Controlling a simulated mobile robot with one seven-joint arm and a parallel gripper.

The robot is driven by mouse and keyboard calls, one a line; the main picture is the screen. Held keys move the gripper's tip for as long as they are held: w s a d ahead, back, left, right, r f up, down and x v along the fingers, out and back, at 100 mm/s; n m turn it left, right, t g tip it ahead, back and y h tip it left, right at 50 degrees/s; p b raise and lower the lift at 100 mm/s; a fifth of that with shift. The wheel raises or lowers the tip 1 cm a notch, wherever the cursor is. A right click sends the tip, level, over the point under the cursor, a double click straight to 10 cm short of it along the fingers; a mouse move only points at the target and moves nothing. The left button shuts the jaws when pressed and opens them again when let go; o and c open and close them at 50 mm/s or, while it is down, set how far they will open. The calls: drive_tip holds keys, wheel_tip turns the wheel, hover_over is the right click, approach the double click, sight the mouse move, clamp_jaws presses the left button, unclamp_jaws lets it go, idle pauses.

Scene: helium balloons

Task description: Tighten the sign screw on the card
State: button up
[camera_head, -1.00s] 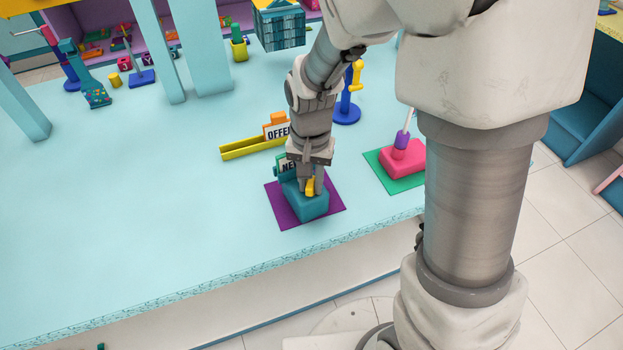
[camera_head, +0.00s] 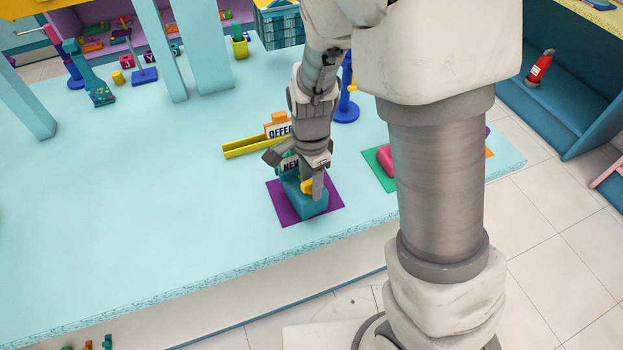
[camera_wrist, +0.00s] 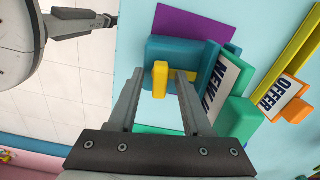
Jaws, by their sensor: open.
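A teal block (camera_head: 308,206) sits on a purple mat (camera_head: 283,211) near the table's front edge. A white "NEW" card (camera_head: 290,166) with a green part stands at its back; it also shows in the wrist view (camera_wrist: 222,88). The yellow sign screw (camera_head: 306,187) projects from the block, and its bar-shaped head shows in the wrist view (camera_wrist: 160,80). My gripper (camera_wrist: 158,76) is open, with one finger on each side of the screw head. I cannot tell whether either finger touches it. My gripper (camera_head: 304,182) partly hides the card and screw in the head view.
A yellow rail (camera_head: 240,147) with an "OFFER" sign (camera_head: 277,128) lies behind the block. A blue stand (camera_head: 346,108) is farther back. A pink block (camera_head: 384,160) on a green mat is partly hidden by my arm. The table's left is clear.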

sight(311, 181)
wheel_tip(311, 181, up, 7)
drive_tip(key=p, duration=0.6)
drive_tip(key=shift+r, duration=0.15)
drive_tip(key=shift+r, duration=0.1)
drive_tip(key=s+d+r+n+t, duration=0.2)
drive_tip(key=s+d+r+n, duration=0.1)
drive_tip(key=r, duration=0.4)
drive_tip(key=s+d+r+n+t, duration=0.1)
drive_tip(key=s+d+r+n, duration=0.2)
drive_tip(key=s+r+n, duration=0.2)
drive_tip(key=s+d+r+n+t, duration=0.2)
drive_tip(key=s+d+r+n, duration=0.2)
drive_tip(key=r, duration=0.6)
drive_tip(key=shift+s+n+t, duration=0.3)
drive_tip(key=shift+s+n, duration=0.05)
drive_tip(key=shift+n, duration=0.15)
